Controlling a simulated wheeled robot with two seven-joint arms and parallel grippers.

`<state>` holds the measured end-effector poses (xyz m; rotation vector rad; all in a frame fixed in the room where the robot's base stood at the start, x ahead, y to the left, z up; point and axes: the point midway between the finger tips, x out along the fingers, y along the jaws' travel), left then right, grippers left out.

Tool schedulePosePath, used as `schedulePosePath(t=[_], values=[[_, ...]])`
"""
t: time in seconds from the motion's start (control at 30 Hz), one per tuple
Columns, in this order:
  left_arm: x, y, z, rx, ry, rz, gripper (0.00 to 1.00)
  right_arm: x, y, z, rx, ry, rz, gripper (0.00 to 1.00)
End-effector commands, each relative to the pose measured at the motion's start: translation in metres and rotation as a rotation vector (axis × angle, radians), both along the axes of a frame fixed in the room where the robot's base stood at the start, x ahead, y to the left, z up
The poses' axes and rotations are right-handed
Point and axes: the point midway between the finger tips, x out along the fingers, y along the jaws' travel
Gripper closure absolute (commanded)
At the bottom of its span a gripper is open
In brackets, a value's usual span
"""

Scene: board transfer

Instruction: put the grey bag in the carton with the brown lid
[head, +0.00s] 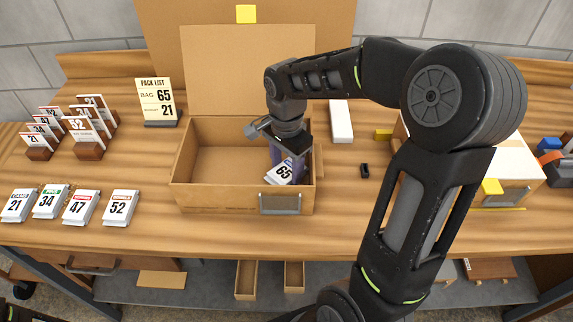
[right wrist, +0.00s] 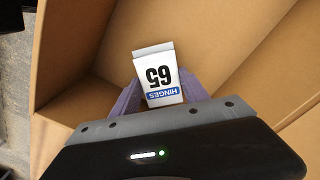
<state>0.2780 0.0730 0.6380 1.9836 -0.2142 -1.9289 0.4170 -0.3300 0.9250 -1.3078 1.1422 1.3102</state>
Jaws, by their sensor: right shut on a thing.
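The open carton (head: 190,195) with the brown lid (head: 245,75) stands at the middle of the bench. Its lid is upright at the back. My right gripper (head: 287,162) reaches down into the right end of the carton. It is shut on the grey bag (head: 283,173), a small pale pack labelled 65. In the right wrist view the bag (right wrist: 157,75) shows "HINGES 65" between two purplish fingers, inside the carton walls. Whether the bag touches the carton floor I cannot tell. My left gripper is not in view.
Several numbered packs (head: 78,208) lie at the front left, with card holders (head: 88,135) behind. A pack list sign (head: 157,102) reads bag 65. A white box (head: 341,121) and small black item (head: 365,171) are right of the carton. Another carton (head: 515,190) stands further right, partly behind my arm.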

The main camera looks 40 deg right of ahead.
Motion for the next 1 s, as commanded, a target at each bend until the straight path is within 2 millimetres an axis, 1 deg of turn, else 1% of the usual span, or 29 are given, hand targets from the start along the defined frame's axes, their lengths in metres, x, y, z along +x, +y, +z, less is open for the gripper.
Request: schedulePosePath(t=[0.2,0.33,0.37,0.6,0.83,0.97,1.0], values=[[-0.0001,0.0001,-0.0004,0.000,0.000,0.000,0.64,0.0005,0.0000,0.0005,0.000,-0.002,0.000,1.00],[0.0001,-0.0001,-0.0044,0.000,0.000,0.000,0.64,0.0005,0.0000,-0.0042,0.000,-0.002,0.000,1.00],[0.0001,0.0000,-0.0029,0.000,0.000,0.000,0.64,0.0003,0.0000,-0.0028,0.000,-0.001,0.000,0.45],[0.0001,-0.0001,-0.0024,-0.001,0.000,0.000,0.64,0.0002,0.0000,-0.0025,0.000,-0.001,-0.001,0.26],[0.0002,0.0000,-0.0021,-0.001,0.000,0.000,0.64,0.0003,0.0000,-0.0021,0.000,-0.001,-0.001,0.26],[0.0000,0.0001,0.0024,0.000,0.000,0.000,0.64,0.0003,-0.0001,0.0034,0.000,-0.001,-0.001,0.26],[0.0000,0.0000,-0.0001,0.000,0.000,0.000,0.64,0.0009,-0.0002,0.0047,-0.001,-0.003,-0.001,0.26]])
